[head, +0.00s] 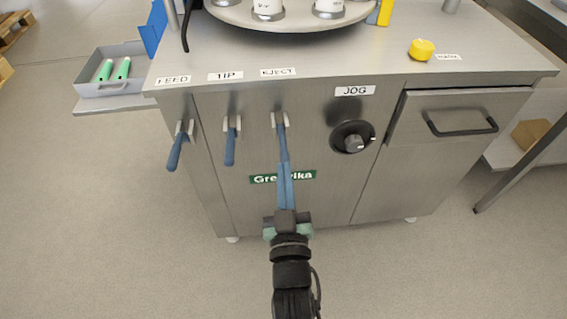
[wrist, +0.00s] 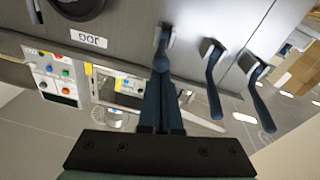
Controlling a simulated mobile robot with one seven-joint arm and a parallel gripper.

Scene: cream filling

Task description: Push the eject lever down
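The eject lever (head: 282,143) is the rightmost of three blue-handled levers on the steel cabinet front, under the EJECT label (head: 278,72). Its handle hangs downward from its bracket. My gripper (head: 284,168) reaches up from below, its blue fingers close together at the handle's lower end. In the wrist view, the eject lever (wrist: 164,45) runs straight into the fingertips of my gripper (wrist: 160,75). The fingers look shut on the handle's end, which they partly hide.
The tip lever (head: 231,146) and feed lever (head: 176,150) hang to the left. A black jog knob (head: 352,137) is to the right, beside a drawer (head: 455,115). A turntable (head: 300,18) stands on top. The floor in front is clear.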

